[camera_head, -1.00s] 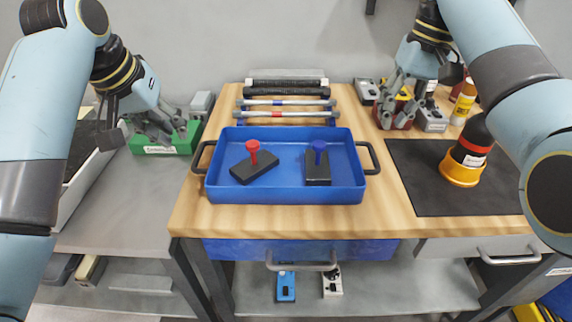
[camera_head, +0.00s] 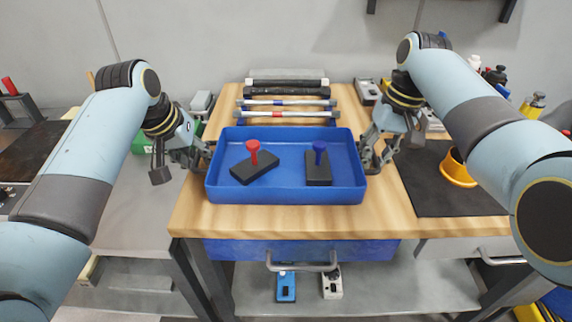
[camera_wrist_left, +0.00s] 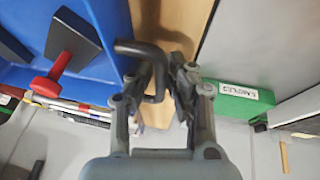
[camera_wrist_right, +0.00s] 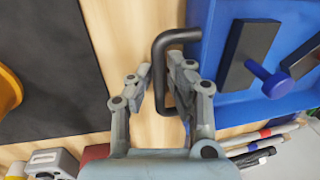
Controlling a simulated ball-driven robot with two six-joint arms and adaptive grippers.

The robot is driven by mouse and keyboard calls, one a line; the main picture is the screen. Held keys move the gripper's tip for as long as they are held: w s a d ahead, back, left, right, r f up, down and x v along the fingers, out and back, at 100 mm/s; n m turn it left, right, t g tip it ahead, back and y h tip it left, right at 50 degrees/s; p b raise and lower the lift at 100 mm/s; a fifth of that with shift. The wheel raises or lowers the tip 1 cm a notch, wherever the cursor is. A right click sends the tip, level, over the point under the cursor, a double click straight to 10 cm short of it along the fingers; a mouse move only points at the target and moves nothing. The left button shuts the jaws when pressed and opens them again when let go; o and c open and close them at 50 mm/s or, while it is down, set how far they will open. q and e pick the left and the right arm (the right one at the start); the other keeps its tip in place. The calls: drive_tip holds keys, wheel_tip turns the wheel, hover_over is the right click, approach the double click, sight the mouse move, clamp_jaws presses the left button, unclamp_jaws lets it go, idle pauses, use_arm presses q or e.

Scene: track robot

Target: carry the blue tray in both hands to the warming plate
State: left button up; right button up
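The blue tray (camera_head: 287,190) sits on the wooden bench, with a red-knobbed black block (camera_head: 254,170) and a blue-knobbed black block (camera_head: 318,170) in it. My left gripper (camera_head: 203,155) is at the tray's left side. In the left wrist view its fingers are apart, with the left black handle (camera_wrist_left: 155,85) between them. My right gripper (camera_head: 373,155) is at the right side. In the right wrist view its fingers are apart around the right handle (camera_wrist_right: 160,65). I cannot tell which surface is the warming plate; a dark flat mat (camera_head: 425,185) lies at the bench's right.
Several rods lie on a rack (camera_head: 287,102) behind the tray. An orange ring (camera_head: 455,170) stands on the dark mat, partly hidden by my right arm. A green box (camera_head: 140,140) is left of the bench. Bare wood shows in front of the tray.

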use_arm(q)
drive_tip(key=shift+c, duration=0.4)
use_arm(e)
drive_tip(key=shift+f, duration=0.1)
drive_tip(key=shift+c, duration=0.4)
use_arm(q)
clamp_jaws()
use_arm(e)
clamp_jaws()
use_arm(q)
drive_tip(key=shift+w, duration=0.1)
